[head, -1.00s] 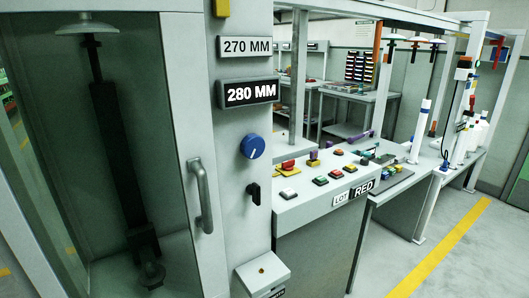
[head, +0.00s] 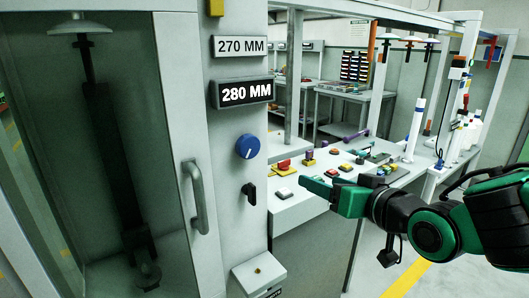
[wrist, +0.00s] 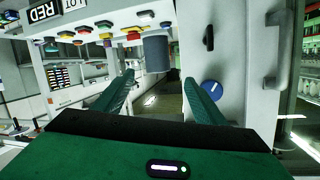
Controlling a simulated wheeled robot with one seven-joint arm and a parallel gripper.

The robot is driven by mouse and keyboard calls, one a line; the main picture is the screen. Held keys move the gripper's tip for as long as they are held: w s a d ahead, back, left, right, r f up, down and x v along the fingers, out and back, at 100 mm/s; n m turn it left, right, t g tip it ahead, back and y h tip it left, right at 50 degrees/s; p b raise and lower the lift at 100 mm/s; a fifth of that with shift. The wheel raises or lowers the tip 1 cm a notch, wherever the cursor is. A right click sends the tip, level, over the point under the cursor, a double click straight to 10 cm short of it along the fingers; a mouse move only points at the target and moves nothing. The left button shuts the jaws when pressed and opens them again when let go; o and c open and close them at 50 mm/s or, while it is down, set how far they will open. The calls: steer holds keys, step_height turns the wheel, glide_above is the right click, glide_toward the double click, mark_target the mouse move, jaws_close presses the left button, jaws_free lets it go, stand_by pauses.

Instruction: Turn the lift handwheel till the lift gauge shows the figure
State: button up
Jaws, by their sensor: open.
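The blue round handwheel (head: 247,147) with a white pointer mark sits on the grey panel. It also shows in the wrist view (wrist: 211,90), just beyond the right fingertip and apart from it. Above it a dark display (head: 241,92) reads 280 MM. Over that, a light plate (head: 240,47) reads 270 MM. My gripper (head: 318,187) is in front of the button console, to the right of the handwheel. In the wrist view my gripper (wrist: 159,76) has its two green fingers wide apart with nothing between them.
A black switch (head: 249,194) sits below the handwheel. A grey door handle (head: 196,197) stands out on the left, by a glazed cabinet with a dark column (head: 112,160). A console with several coloured buttons lies right of the panel. A small box (head: 259,274) juts out low down.

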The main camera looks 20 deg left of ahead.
mark_target(251, 148)
steer(key=s+a+r+n+y, duration=0.1)
steer(key=s+a+r+y, duration=0.35)
steer(key=a, duration=0.45)
steer(key=x, duration=1)
steer(key=shift+a+r, duration=0.15)
steer(key=shift+r, duration=0.1)
